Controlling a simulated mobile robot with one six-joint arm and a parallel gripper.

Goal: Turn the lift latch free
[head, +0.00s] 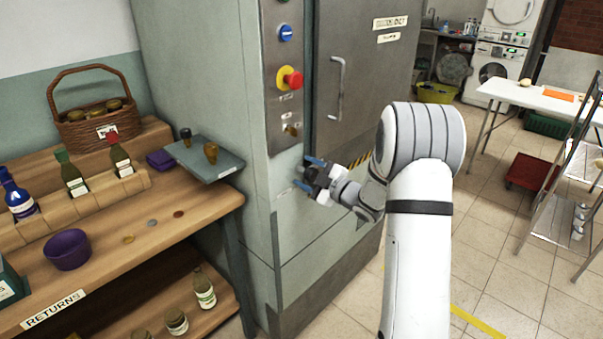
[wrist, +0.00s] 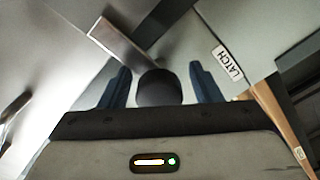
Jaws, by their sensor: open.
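The latch shows in the wrist view as a flat metal bar (wrist: 122,44) slanting across the grey panel. Its lower right end runs behind a dark rounded piece between my fingers; I cannot tell if that piece is a knob on the latch. A white label reading LATCH (wrist: 228,63) is on the panel to the right. My gripper (wrist: 160,84) is open, with one blue finger on each side of the dark piece. In the head view my gripper (head: 308,174) is close to the front of the grey lift cabinet, below its control panel, and hides the latch there.
The lift cabinet's control panel (head: 284,75) has a red emergency button (head: 290,78) above my gripper. The metal door's handle (head: 337,88) is to its right. A wooden returns bench (head: 110,235) with bottles, a basket (head: 95,118) and a small tray stands left.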

